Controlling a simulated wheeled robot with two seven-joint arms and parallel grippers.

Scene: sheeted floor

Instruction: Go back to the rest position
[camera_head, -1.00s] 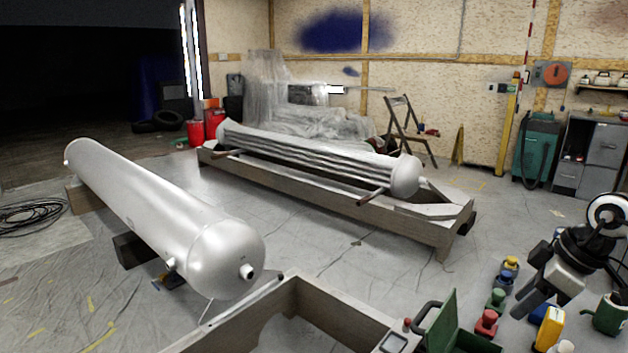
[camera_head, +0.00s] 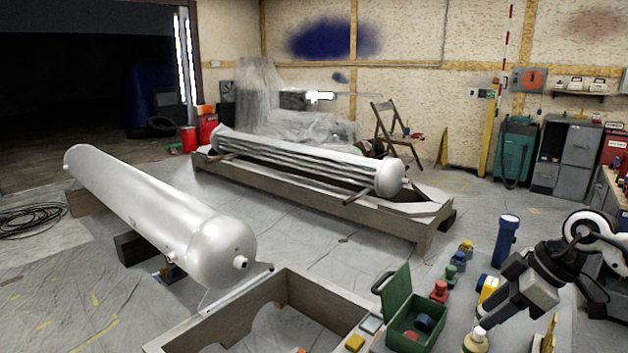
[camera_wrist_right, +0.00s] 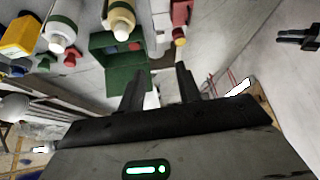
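My right gripper (camera_head: 487,316) reaches in from the right in the head view, above the grey work surface. The right wrist view shows its two dark fingers (camera_wrist_right: 160,80) apart, with nothing between them. It is to the right of an open green box (camera_head: 414,318); the box also shows beyond the fingers in the right wrist view (camera_wrist_right: 122,82). A dark pronged shape at the upper right of the right wrist view looks like my left gripper (camera_wrist_right: 298,38); its finger state is too small to tell. My left arm is not in the head view.
A blue cylinder (camera_head: 506,240), a yellow container (camera_head: 488,287) and a white bottle (camera_head: 475,340) stand close around the right gripper. A wooden frame (camera_head: 215,328) stands left of the box. A large white tank (camera_head: 150,210) lies farther left. Sheeted floor (camera_head: 310,225) is clear between.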

